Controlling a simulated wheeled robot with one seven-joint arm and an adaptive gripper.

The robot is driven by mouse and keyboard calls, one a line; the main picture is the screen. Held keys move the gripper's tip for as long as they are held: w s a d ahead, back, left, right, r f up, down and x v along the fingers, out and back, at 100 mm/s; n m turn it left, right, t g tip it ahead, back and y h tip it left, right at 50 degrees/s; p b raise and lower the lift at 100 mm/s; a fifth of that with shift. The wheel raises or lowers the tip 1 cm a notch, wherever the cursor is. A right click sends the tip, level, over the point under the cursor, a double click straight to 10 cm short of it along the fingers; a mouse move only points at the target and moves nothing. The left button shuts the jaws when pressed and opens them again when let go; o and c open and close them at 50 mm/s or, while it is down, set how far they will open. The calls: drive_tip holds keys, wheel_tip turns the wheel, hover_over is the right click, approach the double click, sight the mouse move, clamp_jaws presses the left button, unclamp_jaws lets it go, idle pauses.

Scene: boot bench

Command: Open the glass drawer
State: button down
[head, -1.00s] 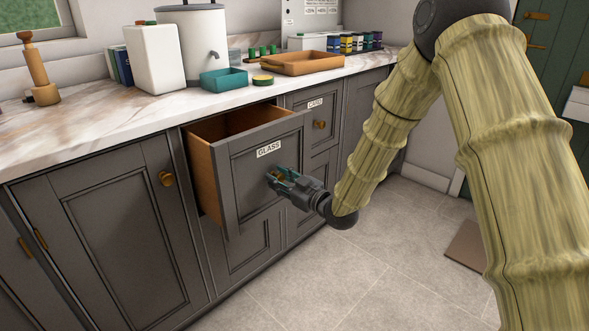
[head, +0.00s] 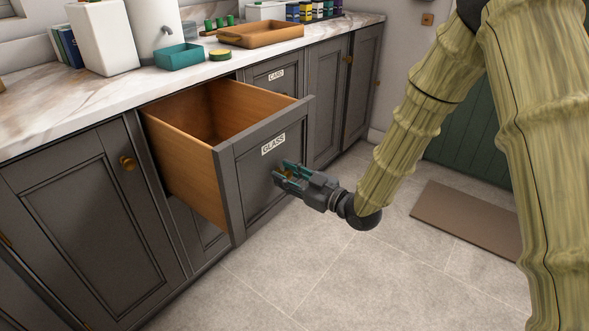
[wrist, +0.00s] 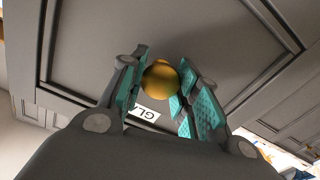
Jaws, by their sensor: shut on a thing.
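The glass drawer (head: 228,185) is a grey-fronted wooden drawer with a white "GLASS" label (head: 273,144). It stands pulled well out of the cabinet, and its brown inside looks empty where I can see it. My gripper (head: 283,175) is at the drawer front, below the label. In the wrist view, its teal finger pads (wrist: 158,95) are shut on the round brass knob (wrist: 160,80). The "GLA" part of the label (wrist: 144,113) shows between the fingers. In the head view the knob is mostly hidden by the fingers.
A closed "CARD" drawer (head: 276,75) is to the right, and a cabinet door with a brass knob (head: 127,163) to the left. The marble worktop (head: 110,103) holds a teal tray (head: 180,56) and a brown tray (head: 262,34). The tiled floor (head: 320,265) before the drawer is clear; a brown mat (head: 468,217) lies right.

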drive_tip(key=shift+s+d, duration=0.4)
drive_tip(key=shift+d, duration=0.05)
drive_tip(key=c, duration=1)
unclamp_jaws()
drive_tip(key=shift+c, duration=0.2)
drive_tip(key=v, duration=1.2)
